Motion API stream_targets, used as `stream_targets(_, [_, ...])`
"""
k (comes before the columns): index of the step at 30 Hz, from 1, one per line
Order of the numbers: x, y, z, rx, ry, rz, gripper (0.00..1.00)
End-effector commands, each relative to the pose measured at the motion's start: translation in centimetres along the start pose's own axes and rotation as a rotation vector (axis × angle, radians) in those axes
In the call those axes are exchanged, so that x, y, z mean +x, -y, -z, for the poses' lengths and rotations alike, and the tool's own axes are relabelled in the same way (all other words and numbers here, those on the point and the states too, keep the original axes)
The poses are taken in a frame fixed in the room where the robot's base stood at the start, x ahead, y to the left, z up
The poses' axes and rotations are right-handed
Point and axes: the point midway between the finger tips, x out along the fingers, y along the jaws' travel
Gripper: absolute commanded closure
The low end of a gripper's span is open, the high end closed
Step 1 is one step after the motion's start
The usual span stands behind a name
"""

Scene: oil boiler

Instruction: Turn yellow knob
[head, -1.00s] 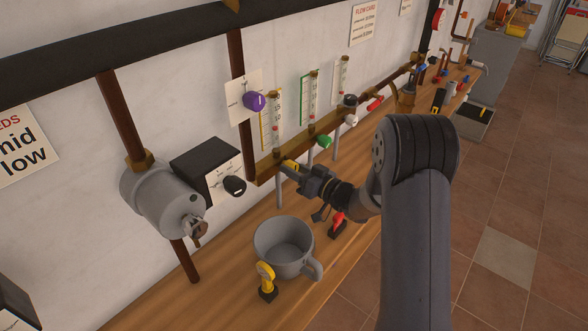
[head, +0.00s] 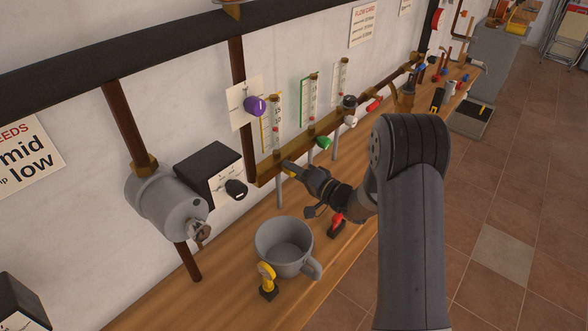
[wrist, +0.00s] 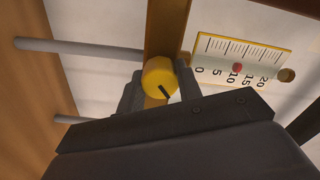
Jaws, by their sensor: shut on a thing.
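The yellow knob (wrist: 158,76) sits on the brass rail between the two fingers of my gripper (wrist: 157,88) in the wrist view. A finger presses on each side of it, so my gripper is shut on the knob. A dark pointer mark shows on the knob's face. In the head view, my gripper (head: 297,171) reaches the rail from the right and mostly hides the knob (head: 288,168). The yellow-edged flow gauge (head: 270,132) stands above the knob. In the wrist view, this gauge (wrist: 240,55) shows a red float near the 10 mark.
Green (head: 323,143) and white (head: 350,121) knobs lie farther along the rail, with a purple knob (head: 254,105) above it. A grey mug (head: 283,246), a yellow-handled item (head: 267,281) and a red-handled item (head: 337,224) stand on the wooden bench below.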

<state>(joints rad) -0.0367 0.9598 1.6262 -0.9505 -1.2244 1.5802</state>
Motion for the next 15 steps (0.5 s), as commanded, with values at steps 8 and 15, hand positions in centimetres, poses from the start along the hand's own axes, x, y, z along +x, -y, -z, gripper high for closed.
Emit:
stream_targets(8, [-0.01, -0.03, -0.01, 0.07, 0.0, 0.0, 0.89])
stream_targets(15, [-0.01, -0.06, -0.02, 0.079, 0.0, 0.0, 0.89])
